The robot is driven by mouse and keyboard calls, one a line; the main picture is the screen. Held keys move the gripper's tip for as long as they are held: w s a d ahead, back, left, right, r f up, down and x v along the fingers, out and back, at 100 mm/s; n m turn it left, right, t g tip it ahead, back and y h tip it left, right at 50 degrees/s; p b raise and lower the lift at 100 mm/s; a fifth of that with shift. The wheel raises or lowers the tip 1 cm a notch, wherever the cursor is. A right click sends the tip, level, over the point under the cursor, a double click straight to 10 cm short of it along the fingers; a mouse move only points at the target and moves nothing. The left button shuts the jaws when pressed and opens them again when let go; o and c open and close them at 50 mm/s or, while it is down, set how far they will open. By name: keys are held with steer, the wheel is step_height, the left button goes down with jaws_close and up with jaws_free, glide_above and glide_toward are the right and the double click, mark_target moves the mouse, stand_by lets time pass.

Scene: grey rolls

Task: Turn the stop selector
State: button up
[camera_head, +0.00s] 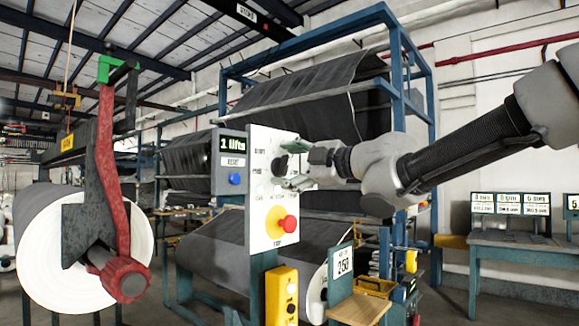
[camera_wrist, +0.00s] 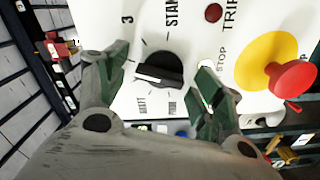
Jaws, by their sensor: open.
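The stop selector is a black rotary knob with a raised bar, on a white control panel (camera_head: 258,190). In the wrist view the selector (camera_wrist: 160,70) sits between my two green-tipped fingers, with its bar lying nearly across the picture. The markings "STAN" and "3" show above it. My gripper (camera_head: 290,165) is at the panel face in the head view, and it also shows in the wrist view (camera_wrist: 160,65). Its fingers are open, one on each side of the knob, with visible gaps. Whether the fingertips touch the panel is hard to tell.
A red stop button (camera_head: 288,223) on a yellow disc is below the selector on the panel; it is close to my right finger in the wrist view (camera_wrist: 292,77). A display box (camera_head: 231,160) adjoins the panel's left side. A yellow pendant box (camera_head: 282,295) is below.

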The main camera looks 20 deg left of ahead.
steer(key=c, duration=1)
steer(key=shift+m, duration=0.3)
steer(key=m, duration=0.3)
steer(key=shift+f, duration=0.1)
steer(key=shift+w+m, duration=0.1)
steer(key=shift+m, duration=2)
steer(key=shift+f, duration=0.1)
steer(key=o, duration=1)
